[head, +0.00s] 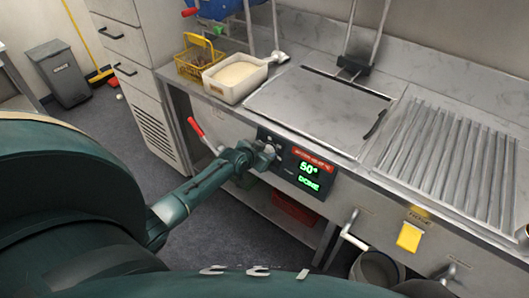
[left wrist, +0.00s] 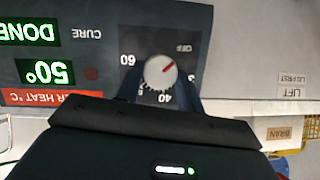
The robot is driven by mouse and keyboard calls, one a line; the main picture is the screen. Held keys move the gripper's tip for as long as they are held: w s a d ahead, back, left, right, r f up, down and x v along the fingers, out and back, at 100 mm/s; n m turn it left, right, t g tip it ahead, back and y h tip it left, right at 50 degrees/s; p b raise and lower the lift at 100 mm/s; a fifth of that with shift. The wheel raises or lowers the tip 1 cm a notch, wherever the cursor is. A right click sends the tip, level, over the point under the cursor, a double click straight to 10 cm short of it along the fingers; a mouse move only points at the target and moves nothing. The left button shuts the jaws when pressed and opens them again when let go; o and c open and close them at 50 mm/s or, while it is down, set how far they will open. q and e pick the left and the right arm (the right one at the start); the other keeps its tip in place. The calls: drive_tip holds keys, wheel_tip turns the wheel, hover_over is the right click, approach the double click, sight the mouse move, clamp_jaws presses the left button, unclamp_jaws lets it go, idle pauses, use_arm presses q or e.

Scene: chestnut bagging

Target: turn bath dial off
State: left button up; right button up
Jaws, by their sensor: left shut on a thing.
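The bath dial (left wrist: 157,72) is a pale round knob with a red pointer mark, on a dark panel with the labels 60, 40 and OFF around it. The red mark points up and to the right in the left wrist view, roughly toward the OFF label (left wrist: 184,48). My left gripper (head: 266,153) is at the panel in the head view. In the left wrist view its fingers (left wrist: 160,82) are on either side of the dial, shut on it. The panel display (head: 309,175) reads 50° and DONE in green. My right gripper is not in view.
A white tub (head: 235,78) and a yellow basket (head: 200,62) stand on the counter at the back left. A flat steel lid (head: 318,105) and a ridged rack (head: 440,150) lie along the counter. A red-handled lever (head: 196,127) sticks out left of the panel.

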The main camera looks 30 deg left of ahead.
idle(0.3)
use_arm(q)
drive_tip(key=o, duration=1)
drive_tip(key=shift+s, duration=0.1)
drive_tip(key=v, duration=1.3)
drive_tip(key=shift+r, duration=0.1)
drive_tip(key=s+d+f+h, duration=0.1)
drive_tip(key=s+d+f, duration=0.1)
drive_tip(key=s+d, duration=0.4)
drive_tip(key=s+d+f+h, duration=0.1)
drive_tip(key=s+d+f, duration=0.1)
drive_tip(key=s+d, duration=0.3)
drive_tip(key=s+d+f+g+h, duration=0.1)
drive_tip(key=s+d+f, duration=0.2)
drive_tip(key=s+d, duration=0.3)
drive_tip(key=shift+s+d+f+m, duration=0.1)
drive_tip(key=shift+s+d+m, duration=0.1)
drive_tip(key=shift+d, duration=0.4)
drive_tip(key=shift+s+d+m, duration=0.1)
drive_tip(key=shift+d+m, duration=0.1)
drive_tip(key=shift+d, duration=0.35)
